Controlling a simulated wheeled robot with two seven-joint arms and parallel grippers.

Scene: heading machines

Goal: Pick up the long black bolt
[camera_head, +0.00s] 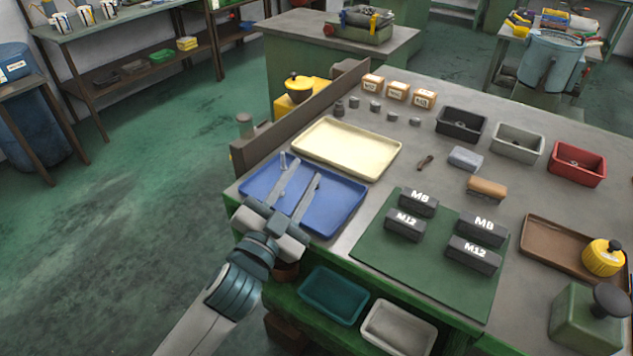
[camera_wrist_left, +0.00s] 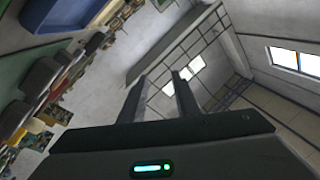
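I cannot pick out a long black bolt for certain. A small dark, elongated piece (camera_head: 425,162) lies on the grey table right of the cream tray; it is too small to identify. A small grey upright piece (camera_head: 283,161) shows at the far left of the blue tray (camera_head: 338,213), near my left fingertips. My left gripper (camera_head: 306,170) is above the blue tray, its two fingers apart with nothing seen between them. In the left wrist view the left gripper (camera_wrist_left: 160,78) is also open and empty. My right gripper is not in view.
A cream tray (camera_head: 345,149) lies behind the blue one, beside a raised brown board (camera_head: 300,118). Dark blocks marked M8 (camera_head: 418,202) and M12 (camera_head: 404,225) stand on a green mat (camera_head: 380,255). Black (camera_head: 461,125), grey (camera_head: 517,143) and red (camera_head: 577,163) bins stand at right.

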